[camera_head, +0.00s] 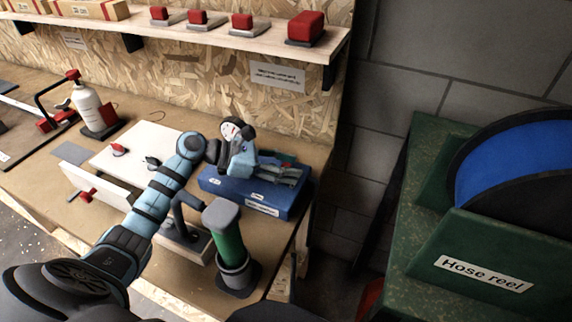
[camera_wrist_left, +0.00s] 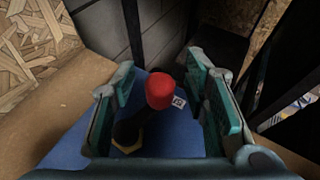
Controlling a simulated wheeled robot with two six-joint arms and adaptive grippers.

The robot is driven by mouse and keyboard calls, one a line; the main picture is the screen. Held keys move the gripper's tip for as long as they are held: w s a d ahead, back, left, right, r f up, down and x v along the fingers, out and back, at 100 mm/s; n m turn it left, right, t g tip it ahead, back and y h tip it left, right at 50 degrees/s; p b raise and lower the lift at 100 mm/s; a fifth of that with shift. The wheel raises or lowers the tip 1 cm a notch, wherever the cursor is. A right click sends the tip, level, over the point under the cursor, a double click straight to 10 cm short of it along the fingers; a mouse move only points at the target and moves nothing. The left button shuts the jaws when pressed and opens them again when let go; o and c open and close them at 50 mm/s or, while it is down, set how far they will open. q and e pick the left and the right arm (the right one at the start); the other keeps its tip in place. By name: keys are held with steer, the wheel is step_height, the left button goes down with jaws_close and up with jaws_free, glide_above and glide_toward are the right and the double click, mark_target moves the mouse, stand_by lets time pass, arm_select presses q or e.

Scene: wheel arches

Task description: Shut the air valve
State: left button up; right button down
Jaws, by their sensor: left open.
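A blue box (camera_head: 240,190) with white labels sits on the bench near its right end. In the left wrist view, a red-ended handle (camera_wrist_left: 159,91) stands on the blue surface, with a dark body and a brass-coloured hex part (camera_wrist_left: 128,140) at its foot; I take it for the air valve. My left gripper (camera_head: 288,173) is over the box, open, its teal fingers on either side of the red handle. I see no clear contact. In the head view the fingers mostly hide the handle. My right gripper is not in view.
A green cylinder (camera_head: 228,242) in a dark stand and a dark bracket (camera_head: 181,215) stand in front of the box. A shelf (camera_head: 230,35) with red blocks runs above. A green hose reel unit (camera_head: 440,250) stands right, beyond a gap. A white bottle (camera_head: 90,108) stands left.

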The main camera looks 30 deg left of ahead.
arm_select(q)
jaws_close()
steer(key=p, duration=0.1)
steer(key=n+t+y+p, duration=0.1)
steer(key=n+p, duration=0.1)
steer(key=shift+w+d+r+t+y, duration=0.1)
steer(key=shift+w+r+t+y, duration=0.2)
steer(key=shift+t+y, duration=0.1)
steer(key=shift+w+f+n, duration=0.1)
steer(key=shift+w+n, duration=0.05)
steer(key=shift+n, duration=0.25)
steer(key=shift+w+f+t+y, duration=0.15)
steer(key=shift+f+t+y, duration=0.05)
steer(key=shift+t+y, duration=0.1)
jaws_free()
steer(key=v, duration=1.1)
steer(key=shift+s, duration=0.2)
steer(key=shift+s+a+r, duration=0.1)
steer(key=shift+s+a, duration=0.1)
steer(key=shift+a, duration=0.15)
